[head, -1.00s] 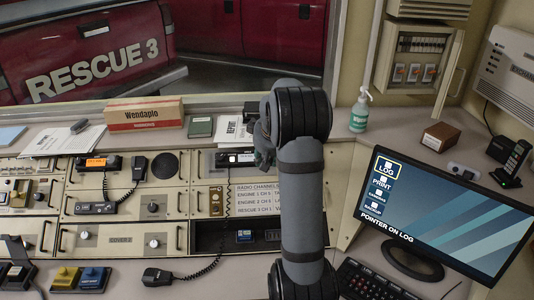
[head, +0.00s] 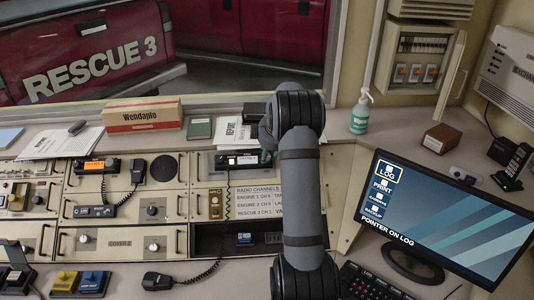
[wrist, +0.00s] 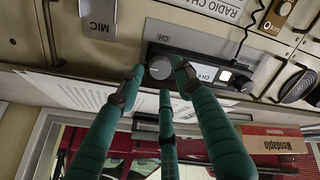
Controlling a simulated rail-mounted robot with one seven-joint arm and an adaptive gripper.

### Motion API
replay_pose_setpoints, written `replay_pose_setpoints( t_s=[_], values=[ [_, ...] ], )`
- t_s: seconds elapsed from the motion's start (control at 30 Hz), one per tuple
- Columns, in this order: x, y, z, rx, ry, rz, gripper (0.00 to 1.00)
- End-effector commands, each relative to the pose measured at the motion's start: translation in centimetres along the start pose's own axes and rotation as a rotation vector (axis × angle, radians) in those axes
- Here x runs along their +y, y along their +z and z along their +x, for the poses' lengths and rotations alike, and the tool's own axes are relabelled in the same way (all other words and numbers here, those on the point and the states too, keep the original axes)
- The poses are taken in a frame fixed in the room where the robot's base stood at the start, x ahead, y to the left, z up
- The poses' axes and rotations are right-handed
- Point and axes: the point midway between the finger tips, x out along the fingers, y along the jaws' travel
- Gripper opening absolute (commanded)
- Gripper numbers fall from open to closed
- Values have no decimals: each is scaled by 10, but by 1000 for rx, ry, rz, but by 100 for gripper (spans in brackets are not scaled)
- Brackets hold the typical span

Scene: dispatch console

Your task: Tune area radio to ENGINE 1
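The area radio (head: 238,160) is a dark unit set in the console's upper panel, with a small lit white display. In the wrist view the radio (wrist: 200,68) appears upside down, with its display (wrist: 206,73) reading "CH" and a digit that looks like 6. A round grey knob (wrist: 160,67) sits beside the display. My gripper (wrist: 160,76) has its green fingers spread around the knob, tips close to its rim; I cannot tell whether they touch. In the head view my arm hides most of the gripper. A radio channels card (head: 253,201) lists ENGINE 1 first.
Another radio with an orange display (head: 95,165) and a handset (head: 137,170) are to the left. A coiled cord hangs past the card to a microphone (head: 157,281). A Wendaplo box (head: 143,116) and papers lie on the ledge. A monitor (head: 430,215) stands right.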

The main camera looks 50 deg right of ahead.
Motion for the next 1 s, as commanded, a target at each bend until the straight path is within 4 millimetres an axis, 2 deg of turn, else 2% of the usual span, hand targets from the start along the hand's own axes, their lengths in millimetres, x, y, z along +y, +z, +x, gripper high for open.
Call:
replay_pose_setpoints(
  t_s=[0.2,0.57,1.0],
  values=[
    [0,-1,24,0,-1,0,35],
    [0,-1,29,1,1,0,34],
    [0,-1,29,2,1,-1,9]
  ],
)
